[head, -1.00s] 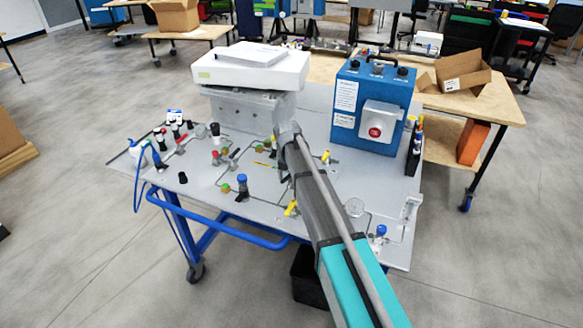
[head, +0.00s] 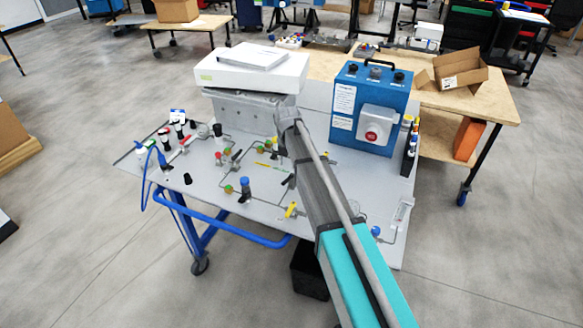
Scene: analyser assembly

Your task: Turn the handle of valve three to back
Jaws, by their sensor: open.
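Several valves stand on the grey panel of the blue-framed cart (head: 215,205). A yellow handle (head: 291,210) shows near the front edge, left of my arm. A dark handle (head: 288,181) sits beside my forearm, partly covered by it. No valve numbers are readable, so I cannot tell which is valve three. My arm reaches across the panel from the lower right and its wrist is over the back middle. My gripper is hidden behind the arm.
A blue box with a red button (head: 372,110) stands at the back right of the panel. A white device (head: 250,68) sits on a grey box at the back left. A blue-topped valve (head: 245,188) and black-capped parts (head: 216,131) stand up from the panel.

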